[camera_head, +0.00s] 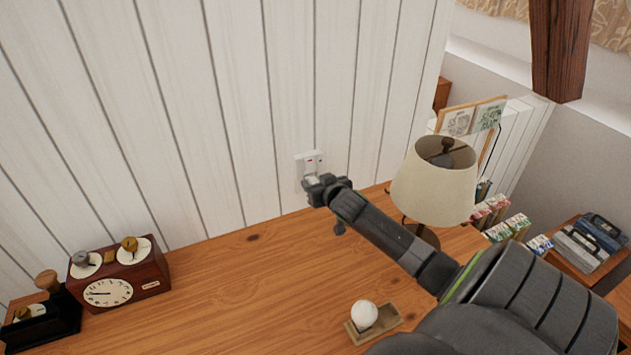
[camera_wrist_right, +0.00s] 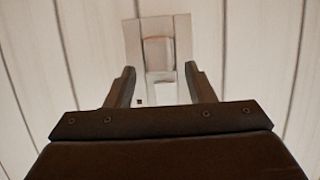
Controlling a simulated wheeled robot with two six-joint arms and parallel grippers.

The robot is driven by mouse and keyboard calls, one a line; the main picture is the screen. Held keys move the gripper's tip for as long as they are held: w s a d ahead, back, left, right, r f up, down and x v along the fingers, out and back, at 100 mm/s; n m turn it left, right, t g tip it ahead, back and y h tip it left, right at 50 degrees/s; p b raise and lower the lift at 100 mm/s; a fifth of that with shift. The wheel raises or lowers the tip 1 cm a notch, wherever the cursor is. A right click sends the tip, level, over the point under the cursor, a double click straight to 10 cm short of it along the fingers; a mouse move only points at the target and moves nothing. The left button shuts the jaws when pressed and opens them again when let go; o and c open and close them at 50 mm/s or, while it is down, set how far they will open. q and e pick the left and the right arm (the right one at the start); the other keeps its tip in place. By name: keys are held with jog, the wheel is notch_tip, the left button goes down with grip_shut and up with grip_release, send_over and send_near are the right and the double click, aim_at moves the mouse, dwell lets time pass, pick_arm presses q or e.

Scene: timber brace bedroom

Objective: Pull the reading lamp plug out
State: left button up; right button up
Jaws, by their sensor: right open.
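A white wall socket plate (camera_head: 318,160) with a small red mark is on the white plank wall just above the desk. It also shows in the right wrist view (camera_wrist_right: 132,40). A pale plug (camera_wrist_right: 158,50) sits on the plate; in the head view my gripper hides it. My right gripper (camera_head: 316,187) is right in front of the plate's lower part. In the wrist view its open fingers (camera_wrist_right: 160,74) point at the plate, one to each side of the plug's line; contact cannot be told. The reading lamp (camera_head: 434,185) with a cream shade stands to the right. My left gripper is out of view.
The wooden desk (camera_head: 235,285) is mostly clear in the middle. A chess clock (camera_head: 120,275) stands at the left. A white ball (camera_head: 364,315) sits on a small tray (camera_head: 392,321) near the front. Several small boxes (camera_head: 508,228) are right of the lamp.

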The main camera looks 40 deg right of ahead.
jog(key=shift+w+d+f, duration=0.15)
jog(key=shift+w+f, duration=0.1)
jog(key=shift+w, duration=0.3)
grip_shut()
jog(key=shift+s+p, duration=0.3)
dwell(0.3)
jog(key=shift+s+a+p, duration=0.3)
jog(key=shift+s+p, duration=0.1)
jog(key=shift+s, duration=0.25)
jog(key=shift+s, duration=0.2)
jog(key=shift+s+a+p, duration=0.25)
jog(key=shift+s+p, duration=0.15)
jog(key=shift+s, duration=0.3)
jog(key=shift+s+a+p, duration=0.25)
jog(key=shift+s+p, duration=0.2)
jog(key=shift+s, duration=0.3)
jog(key=shift+s+a+p, duration=0.25)
jog(key=shift+s+p, duration=0.15)
jog(key=shift+s, duration=0.3)
jog(key=shift+s, duration=0.1)
